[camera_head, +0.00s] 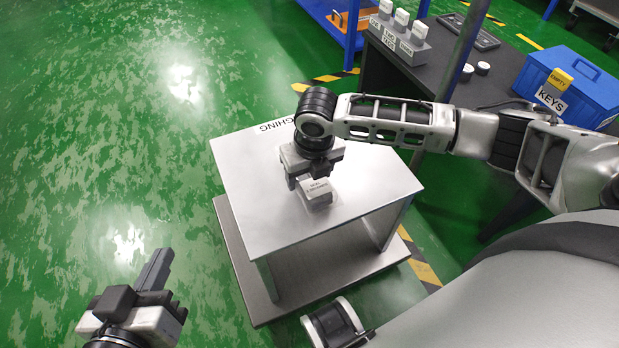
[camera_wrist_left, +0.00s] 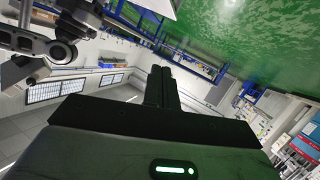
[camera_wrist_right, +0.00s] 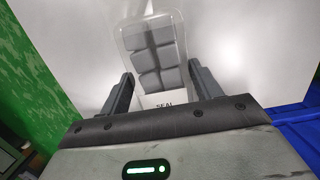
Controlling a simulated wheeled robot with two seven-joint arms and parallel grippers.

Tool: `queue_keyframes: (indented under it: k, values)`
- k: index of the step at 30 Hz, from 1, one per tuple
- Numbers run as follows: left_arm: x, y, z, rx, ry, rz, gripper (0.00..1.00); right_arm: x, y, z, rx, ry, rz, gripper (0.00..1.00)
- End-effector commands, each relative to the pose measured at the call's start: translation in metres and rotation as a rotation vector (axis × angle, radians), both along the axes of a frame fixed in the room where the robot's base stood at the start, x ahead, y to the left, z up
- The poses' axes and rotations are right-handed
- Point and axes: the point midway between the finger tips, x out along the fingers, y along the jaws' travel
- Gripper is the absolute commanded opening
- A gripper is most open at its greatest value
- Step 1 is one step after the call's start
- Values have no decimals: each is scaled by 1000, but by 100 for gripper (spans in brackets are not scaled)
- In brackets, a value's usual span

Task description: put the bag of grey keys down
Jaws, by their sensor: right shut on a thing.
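The bag of grey keys (camera_wrist_right: 152,50) is a clear pouch with several grey blocks inside and a label reading SEAL. My right gripper (camera_wrist_right: 160,82) has its fingers on either side of the bag and is shut on it. In the head view the bag (camera_head: 316,194) is under my right gripper (camera_head: 306,178), at the metal table top (camera_head: 255,190); I cannot tell whether its underside touches the surface. My left gripper (camera_head: 157,268) is away at the lower left over the floor. Its fingers (camera_wrist_left: 161,85) are together, with nothing between them.
The table top around the bag is clear; a partly hidden label (camera_head: 275,125) lies at its far edge. A dark bench (camera_head: 447,65) at the upper right carries a grey block with white-topped pieces (camera_head: 400,40) and a blue box (camera_head: 575,85) with a KEYS label.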

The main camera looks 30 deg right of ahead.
Motion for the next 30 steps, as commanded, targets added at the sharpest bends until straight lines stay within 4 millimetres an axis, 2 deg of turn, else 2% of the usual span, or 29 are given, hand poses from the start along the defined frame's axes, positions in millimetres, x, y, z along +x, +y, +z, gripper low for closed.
queue_keyframes:
  k: [11,12,13,14,23,26,30]
  values:
    - [0,-1,4,-9,-7,0,0,0,0,-4,1,-1,0,35]
    - [0,-1,3,-8,-6,0,0,0,0,-4,1,-1,0,74]
    - [0,-1,3,-8,-7,-1,0,0,0,-4,1,-1,0,83]
    - [0,-1,3,-7,-6,-1,0,0,0,-4,1,-1,0,85]
    - [0,-1,1,-6,-3,-1,0,0,0,-2,1,-2,0,85]
    - [0,-1,6,-4,-1,-2,0,-1,0,9,0,-2,0,85]
    - [-1,1,7,28,24,-5,0,-4,0,36,1,-3,1,85]
